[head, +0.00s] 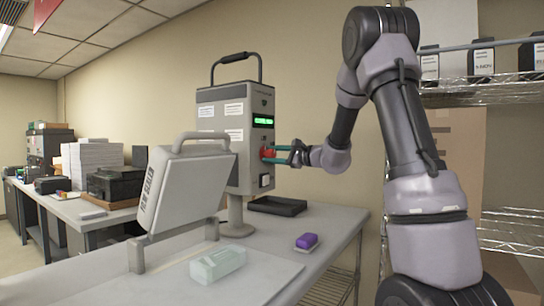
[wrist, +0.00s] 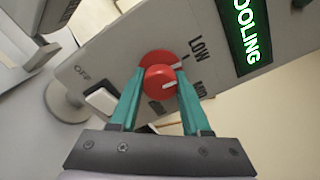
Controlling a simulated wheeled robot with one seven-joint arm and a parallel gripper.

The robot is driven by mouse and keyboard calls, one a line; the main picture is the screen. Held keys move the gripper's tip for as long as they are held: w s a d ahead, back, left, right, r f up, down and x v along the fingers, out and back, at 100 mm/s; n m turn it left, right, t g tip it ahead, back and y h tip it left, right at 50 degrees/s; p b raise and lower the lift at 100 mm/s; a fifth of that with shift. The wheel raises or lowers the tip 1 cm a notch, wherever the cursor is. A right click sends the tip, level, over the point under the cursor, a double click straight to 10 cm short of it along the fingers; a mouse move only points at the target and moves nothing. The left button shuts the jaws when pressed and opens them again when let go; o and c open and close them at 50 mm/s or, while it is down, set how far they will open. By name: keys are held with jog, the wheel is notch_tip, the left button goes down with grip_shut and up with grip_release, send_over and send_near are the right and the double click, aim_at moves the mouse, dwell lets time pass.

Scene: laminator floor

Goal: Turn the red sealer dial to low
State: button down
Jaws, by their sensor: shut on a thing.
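The red dial (wrist: 160,80) sits on the grey side panel of the sealer (head: 225,140); it also shows in the head view (head: 268,153). A white pointer mark is on its face, aimed right in the wrist view. The word LOW is printed above right of the dial, and a label that looks like MID is at right. Another label below is partly hidden by a finger. My gripper (wrist: 160,105) has its green fingers shut on the dial, one on each side. A green display (wrist: 245,30) reads "OOLING", its start cut off.
A white rocker switch (wrist: 101,101) marked OFF is beside the dial. A tilted grey lid-like unit (head: 185,185), a purple-topped block (head: 306,241), a pale translucent box (head: 218,263) and a black tray (head: 277,206) are on the table. Wire shelves (head: 480,90) stand at right.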

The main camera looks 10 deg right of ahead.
jog(key=shift+n, duration=0.7)
jog(key=shift+c, duration=1.9)
grip_release()
jog(key=v, duration=1.1)
